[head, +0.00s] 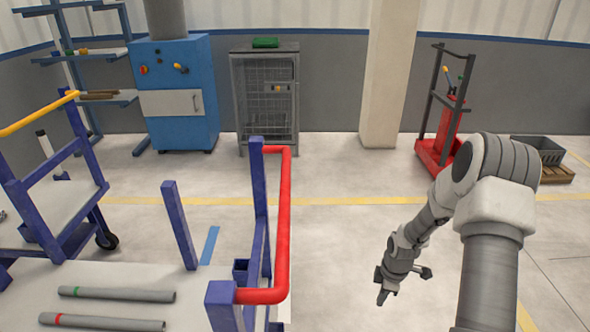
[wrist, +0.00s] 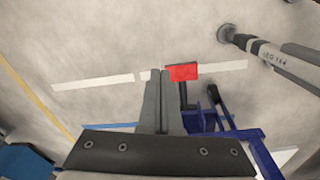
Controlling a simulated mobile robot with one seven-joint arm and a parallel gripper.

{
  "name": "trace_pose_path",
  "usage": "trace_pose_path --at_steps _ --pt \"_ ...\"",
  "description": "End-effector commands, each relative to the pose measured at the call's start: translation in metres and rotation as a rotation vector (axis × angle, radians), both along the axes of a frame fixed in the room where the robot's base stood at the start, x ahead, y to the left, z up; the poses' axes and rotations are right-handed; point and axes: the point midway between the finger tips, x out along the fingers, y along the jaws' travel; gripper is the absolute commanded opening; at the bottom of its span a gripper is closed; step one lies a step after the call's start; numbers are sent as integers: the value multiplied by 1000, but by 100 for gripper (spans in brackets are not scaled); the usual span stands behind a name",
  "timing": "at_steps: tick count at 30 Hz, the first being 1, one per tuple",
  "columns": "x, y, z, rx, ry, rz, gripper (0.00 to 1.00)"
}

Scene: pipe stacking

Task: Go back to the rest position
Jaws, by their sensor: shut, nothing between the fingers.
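My gripper (head: 382,296) hangs at the end of my arm, right of centre in the head view. It points down over bare floor, clear of the cart. In the wrist view its two fingers (wrist: 160,74) are together with nothing between them. A grey pipe with a green band (head: 122,294) and a grey pipe with a red band (head: 108,322) lie on a pale surface at lower left in the head view, well away from my gripper.
A blue cart frame with a red rail (head: 283,225) stands between the pipes and my gripper. Another blue cart with a yellow handle (head: 38,112) is at left. A blue cabinet (head: 173,92), wire cage (head: 265,95) and red trolley (head: 443,125) stand behind. Centre floor is clear.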

Motion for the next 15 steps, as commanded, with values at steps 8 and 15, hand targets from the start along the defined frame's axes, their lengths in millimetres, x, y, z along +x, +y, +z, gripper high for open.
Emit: trace_pose_path --at_steps 8,15 --pt "3 6 119 -65 -66 -222 0" --pt "-17 20 207 -80 -135 -427 0"
